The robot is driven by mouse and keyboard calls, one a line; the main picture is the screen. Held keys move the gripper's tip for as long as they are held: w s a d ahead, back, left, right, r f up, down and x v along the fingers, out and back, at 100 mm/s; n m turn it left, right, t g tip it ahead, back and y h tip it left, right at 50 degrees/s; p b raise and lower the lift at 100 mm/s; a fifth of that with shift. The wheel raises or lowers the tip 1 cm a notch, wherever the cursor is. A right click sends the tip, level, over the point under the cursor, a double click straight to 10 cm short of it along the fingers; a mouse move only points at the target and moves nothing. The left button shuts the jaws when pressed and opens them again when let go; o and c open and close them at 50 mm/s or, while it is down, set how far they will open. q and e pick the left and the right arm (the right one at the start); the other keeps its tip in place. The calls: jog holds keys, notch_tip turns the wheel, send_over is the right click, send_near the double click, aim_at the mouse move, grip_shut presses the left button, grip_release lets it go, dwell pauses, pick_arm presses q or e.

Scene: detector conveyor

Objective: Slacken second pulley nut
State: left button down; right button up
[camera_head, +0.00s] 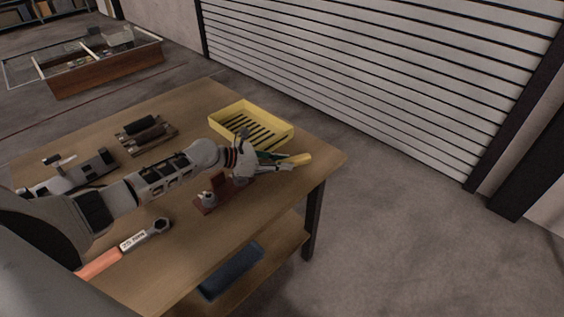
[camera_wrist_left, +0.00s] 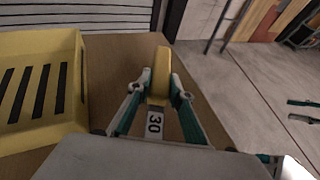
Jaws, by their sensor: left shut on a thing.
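My left gripper (camera_head: 288,165) is over the right end of the wooden table. It is shut on the yellow handle (camera_head: 300,159) of a wrench. In the left wrist view, the yellow handle (camera_wrist_left: 161,72) stands between the two fingertips, and its shank has a "30" label (camera_wrist_left: 154,124). The wrench's head is hidden. A red-brown stand (camera_head: 220,187) with a grey nut-like part (camera_head: 208,198) sits on the table, just left of and below the gripper. My wrist partly covers the stand, so a second pulley nut cannot be made out. My right gripper is not clearly seen.
A yellow slotted tray (camera_head: 253,115) stands behind the gripper. A large orange-handled wrench (camera_head: 130,241) lies at the front left. A rack of dark tools (camera_head: 143,133) and a grey device (camera_head: 84,170) are farther left. A blue bin (camera_head: 232,270) is on the lower shelf.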

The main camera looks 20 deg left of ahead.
pick_arm(q)
jog(key=shift+d, duration=0.15)
jog(key=shift+s+d+m+g+b, duration=0.15)
jog(key=shift+s+m+g+b, duration=0.1)
jog(key=shift+m+g+b, duration=0.1)
jog(key=shift+r, duration=0.1)
dwell(0.3)
jog(key=c, duration=1.8)
grip_release()
jog(key=shift+o, duration=0.4)
